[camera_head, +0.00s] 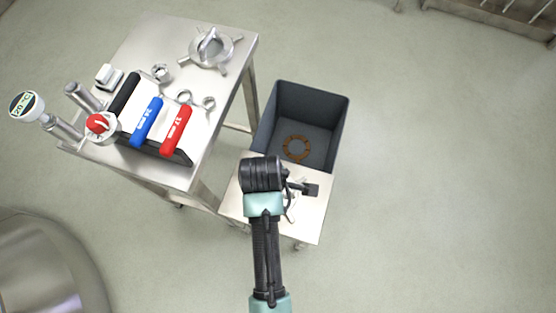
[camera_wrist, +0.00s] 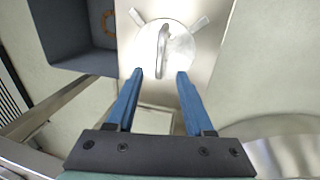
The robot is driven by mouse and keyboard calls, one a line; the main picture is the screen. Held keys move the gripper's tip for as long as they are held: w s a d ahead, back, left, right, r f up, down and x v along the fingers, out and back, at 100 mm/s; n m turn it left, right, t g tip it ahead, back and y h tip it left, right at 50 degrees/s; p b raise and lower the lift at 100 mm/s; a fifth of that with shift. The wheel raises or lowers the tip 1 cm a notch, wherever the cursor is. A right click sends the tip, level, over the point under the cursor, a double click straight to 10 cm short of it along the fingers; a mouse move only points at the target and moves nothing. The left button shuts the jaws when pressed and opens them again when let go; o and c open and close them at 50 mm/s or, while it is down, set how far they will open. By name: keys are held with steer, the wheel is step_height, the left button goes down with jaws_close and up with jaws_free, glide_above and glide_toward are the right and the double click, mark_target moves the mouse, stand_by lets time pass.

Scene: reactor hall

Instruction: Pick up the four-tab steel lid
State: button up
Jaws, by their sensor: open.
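In the wrist view a round steel lid (camera_wrist: 180,45) with a raised bar handle (camera_wrist: 162,45) lies on a small steel table. Two of its tabs show on the far side; the near side is partly hidden, so I cannot count all tabs. My gripper (camera_wrist: 160,74) is open, its blue fingers either side of the handle's near end, not closed on it. In the head view my gripper (camera_head: 308,188) is over the small table and hides most of that lid. Another tabbed steel lid with a handle (camera_head: 210,47) lies on the larger table's far end.
The small table (camera_head: 312,225) adjoins a dark grey bin (camera_head: 340,125) holding a brown ring (camera_head: 296,147). The larger steel table (camera_head: 150,38) at left carries red and blue-handled tools, a gauge (camera_head: 26,105), nuts and rings. Floor at right is clear.

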mark_target(294, 193)
steer(key=shift+w+d+f+b, duration=0.15)
steer(key=shift+f+b, duration=0.15)
steer(key=shift+f, duration=0.75)
steer(key=shift+w+d+f+b, duration=0.1)
steer(key=shift+w+f+b, duration=0.15)
steer(key=shift+f, duration=0.75)
steer(key=shift+w+d+f+b, duration=0.15)
steer(key=shift+f+b, duration=0.2)
steer(key=shift+f, duration=0.7)
jaws_close()
